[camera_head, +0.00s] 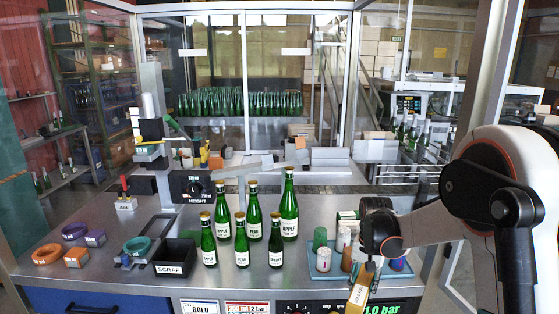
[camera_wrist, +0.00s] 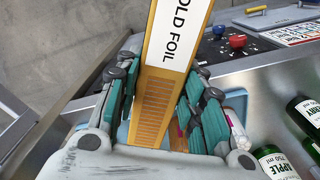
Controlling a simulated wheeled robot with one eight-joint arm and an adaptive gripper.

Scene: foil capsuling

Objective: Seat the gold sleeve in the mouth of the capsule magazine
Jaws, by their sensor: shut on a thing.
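The gold sleeve (camera_head: 361,287) is a long, narrow box with a white label, tilted below my gripper (camera_head: 371,262) at the front right of the bench. In the wrist view the sleeve (camera_wrist: 160,98) reads "GOLD FOIL" and has a ribbed, open-looking face between the pads. My gripper (camera_wrist: 160,115) is shut on it, with teal pads on both sides. A machine with a pale upright column (camera_head: 152,92) stands at the back left, far from the sleeve. I cannot tell which part is the capsule magazine or its mouth.
Several green bottles (camera_head: 254,222) stand mid-bench. A blue tray (camera_head: 318,274) with coloured stacks lies beside my gripper. A black scrap bin (camera_head: 175,256) and coloured rings (camera_head: 77,257) are at the left. A control panel (camera_head: 290,307) runs along the front edge.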

